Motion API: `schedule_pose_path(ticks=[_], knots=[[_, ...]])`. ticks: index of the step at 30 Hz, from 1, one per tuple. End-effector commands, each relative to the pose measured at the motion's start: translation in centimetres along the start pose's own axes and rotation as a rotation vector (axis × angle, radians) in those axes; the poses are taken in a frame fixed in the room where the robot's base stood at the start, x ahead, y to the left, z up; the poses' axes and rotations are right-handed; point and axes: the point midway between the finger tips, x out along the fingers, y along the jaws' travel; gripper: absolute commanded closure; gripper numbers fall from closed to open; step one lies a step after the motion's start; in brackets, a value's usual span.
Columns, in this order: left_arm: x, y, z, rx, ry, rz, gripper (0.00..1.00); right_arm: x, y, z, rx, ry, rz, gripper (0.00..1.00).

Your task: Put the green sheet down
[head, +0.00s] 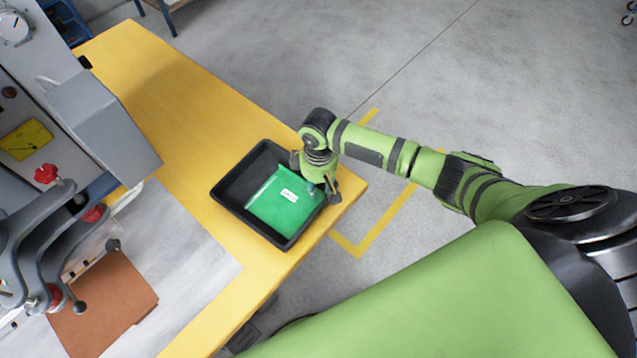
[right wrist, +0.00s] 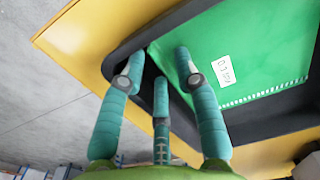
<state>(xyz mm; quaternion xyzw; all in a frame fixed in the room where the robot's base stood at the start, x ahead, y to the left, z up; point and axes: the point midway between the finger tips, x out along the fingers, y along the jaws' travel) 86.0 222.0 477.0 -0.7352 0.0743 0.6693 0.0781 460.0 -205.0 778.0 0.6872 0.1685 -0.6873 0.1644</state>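The green sheet (head: 286,199), with a white label, lies in the black tray (head: 232,206) and covers the middle and right of its floor. In the right wrist view the sheet (right wrist: 262,50) shows its label and a row of pale marks along one edge. My right gripper (head: 328,188) is at the tray's right side. In the right wrist view its three fingers (right wrist: 159,68) are spread apart; one overlies the sheet's edge and the others are over the tray's wall and rim. Nothing is visibly pinched between them. My left gripper is out of view.
The tray stands on the yellow bench (head: 180,110), near its right corner. A grey machine (head: 100,125) with clamps and red knobs stands at the left. A brown sheet (head: 105,305) lies below it. The bench beyond the tray is clear.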

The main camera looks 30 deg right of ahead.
Motion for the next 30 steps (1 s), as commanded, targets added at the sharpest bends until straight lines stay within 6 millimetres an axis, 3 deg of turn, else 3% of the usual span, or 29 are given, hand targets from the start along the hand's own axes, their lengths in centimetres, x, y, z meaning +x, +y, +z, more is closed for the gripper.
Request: schedule_pose_path(ticks=[7,21,30], knots=[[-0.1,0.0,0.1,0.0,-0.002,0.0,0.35,-1.8,0.0,-0.1,-0.001,0.003,0.0,0.68],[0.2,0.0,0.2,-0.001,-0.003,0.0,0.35,-10.9,0.0,-0.1,-0.001,0.003,-0.001,0.68],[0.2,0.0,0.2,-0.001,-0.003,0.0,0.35,-12.3,0.0,0.0,0.0,0.0,-0.001,0.68]])
